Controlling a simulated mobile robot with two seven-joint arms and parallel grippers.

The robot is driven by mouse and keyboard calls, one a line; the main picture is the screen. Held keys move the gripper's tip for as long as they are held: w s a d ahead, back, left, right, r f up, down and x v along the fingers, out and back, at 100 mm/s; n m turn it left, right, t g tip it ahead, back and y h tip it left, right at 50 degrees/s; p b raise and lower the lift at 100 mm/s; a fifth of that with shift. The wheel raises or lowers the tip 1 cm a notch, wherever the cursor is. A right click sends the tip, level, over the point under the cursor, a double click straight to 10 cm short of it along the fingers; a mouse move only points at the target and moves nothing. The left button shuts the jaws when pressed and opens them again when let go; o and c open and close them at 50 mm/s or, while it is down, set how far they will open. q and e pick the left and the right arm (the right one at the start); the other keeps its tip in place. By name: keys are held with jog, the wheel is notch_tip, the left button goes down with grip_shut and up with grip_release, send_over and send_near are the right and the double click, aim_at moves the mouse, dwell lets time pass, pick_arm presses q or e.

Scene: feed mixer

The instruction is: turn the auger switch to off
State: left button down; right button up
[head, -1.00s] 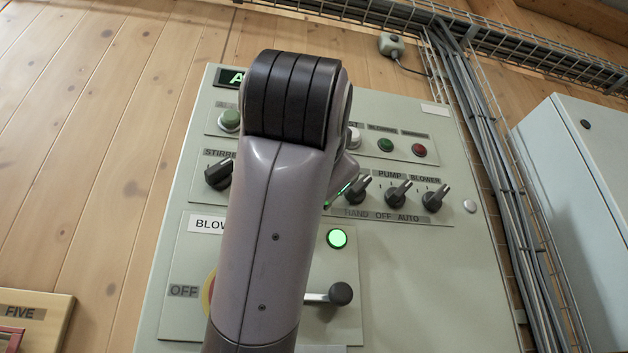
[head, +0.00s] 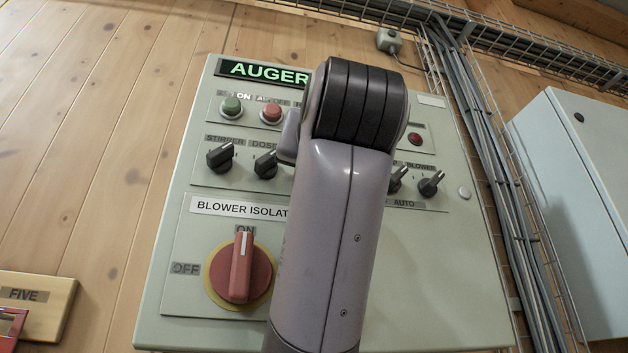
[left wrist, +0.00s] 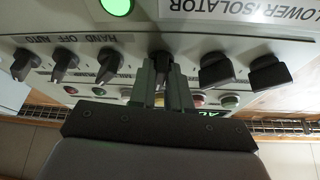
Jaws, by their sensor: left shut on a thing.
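The grey-green control panel (head: 455,270) has a row of black rotary switches. In the left wrist view, which is upside down, my left gripper (left wrist: 162,92) is shut on one black switch knob (left wrist: 161,68), the third from the right. I take it as the auger switch; its own label is hidden, and I cannot tell which position it points to. In the head view my arm covers this switch and the fingertips. The stirrer switch (head: 220,156) and doser switch (head: 266,164) stand left of my arm.
A lit AUGER display (head: 260,71) is at the panel top. A red isolator handle (head: 241,268) on a yellow disc sticks out at lower left. The blower switch (head: 431,184) is right of my arm. Neighbouring knobs (left wrist: 217,70) sit close beside my fingers.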

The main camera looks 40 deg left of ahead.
pick_arm(q)
jog(key=shift+w+d+n+g+y, duration=0.1)
jog(key=shift+n+g+y, duration=0.5)
jog(key=shift+n, duration=0.9)
jog(key=c, duration=1.2)
grip_release()
jog(key=shift+o, duration=0.2)
jog(key=b+v, duration=0.1)
jog(key=v, duration=0.6)
jog(key=shift+b, duration=0.4)
